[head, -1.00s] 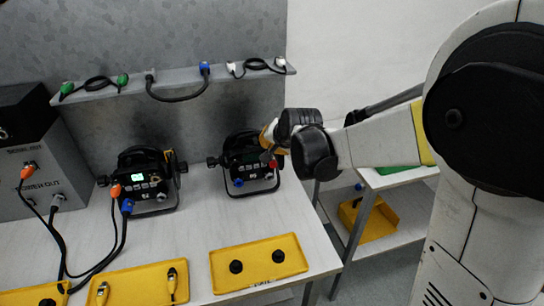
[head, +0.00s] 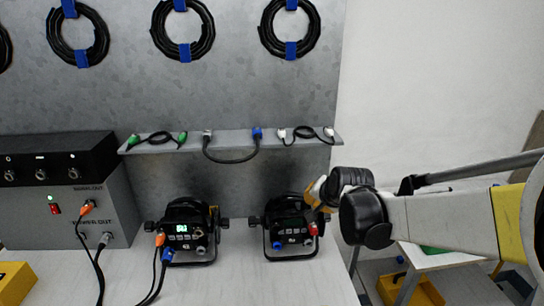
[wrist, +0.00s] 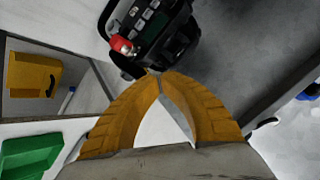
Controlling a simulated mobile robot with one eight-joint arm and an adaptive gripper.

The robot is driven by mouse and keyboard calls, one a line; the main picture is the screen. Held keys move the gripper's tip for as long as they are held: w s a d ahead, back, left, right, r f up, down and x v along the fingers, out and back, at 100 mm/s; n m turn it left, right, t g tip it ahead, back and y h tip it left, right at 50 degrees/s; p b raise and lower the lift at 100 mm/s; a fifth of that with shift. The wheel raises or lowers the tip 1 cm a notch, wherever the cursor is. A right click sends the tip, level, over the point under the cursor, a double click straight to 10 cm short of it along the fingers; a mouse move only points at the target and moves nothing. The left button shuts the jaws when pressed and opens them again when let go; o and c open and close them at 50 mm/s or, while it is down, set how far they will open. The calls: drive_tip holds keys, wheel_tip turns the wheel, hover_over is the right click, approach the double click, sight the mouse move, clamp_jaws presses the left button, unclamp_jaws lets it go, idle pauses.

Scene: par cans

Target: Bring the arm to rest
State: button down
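My gripper (head: 318,193) is at the right par can (head: 290,238), by its upper right side in the head view, partly hidden by my wrist. In the wrist view my gripper (wrist: 158,74) has its two yellow fingers meeting at the tips, with nothing visible held between them. The black par can (wrist: 165,25) lies just beyond the tips there, with a red connector (wrist: 122,44) to their upper left. Whether the tips touch the can, I cannot tell. The right can has a red and a blue connector and a dark display.
The left par can (head: 188,240) has a lit green display and orange and blue plugs. A grey power box (head: 75,212) stands at the left. A shelf (head: 230,143) holds short cables; coiled cables (head: 183,30) hang above. A low side table (head: 450,258) stands at the right.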

drive_tip(key=s+r+n+g+h, duration=0.1)
drive_tip(key=s+n, duration=0.6)
drive_tip(key=s, duration=2.2)
drive_tip(key=shift+s+d+n+g, duration=0.2)
drive_tip(key=shift+s+n+g, duration=0.15)
drive_tip(key=shift+g, duration=0.15)
